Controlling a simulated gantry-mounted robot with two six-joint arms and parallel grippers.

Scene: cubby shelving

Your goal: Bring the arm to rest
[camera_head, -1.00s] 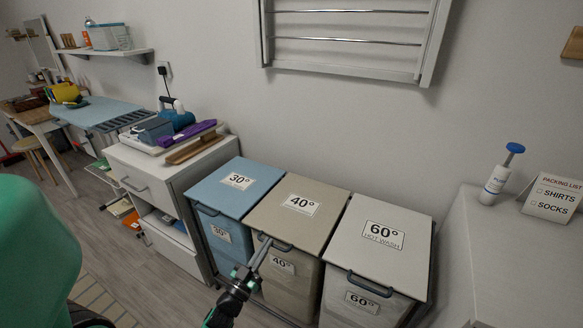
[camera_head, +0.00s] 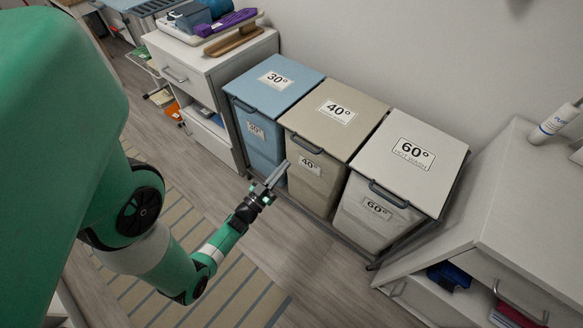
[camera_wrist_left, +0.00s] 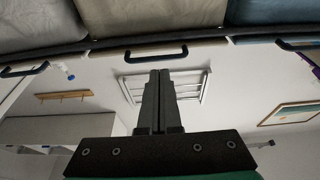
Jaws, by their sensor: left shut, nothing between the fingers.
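My left arm (camera_head: 150,255) comes in from the left in the head view, green with dark joints. Its gripper (camera_head: 282,170) is in front of the laundry bins, near the lower front of the blue and beige bins. The fingers are together and hold nothing. My right gripper is not in any view.
Three lidded bins stand in a frame: blue 30° (camera_head: 275,80), beige 40° (camera_head: 335,110) and whitish 60° (camera_head: 412,155). A white drawer cabinet (camera_head: 190,75) stands left of them. A white unit (camera_head: 500,215) stands right. Open floor with a striped rug (camera_head: 240,290) lies in front.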

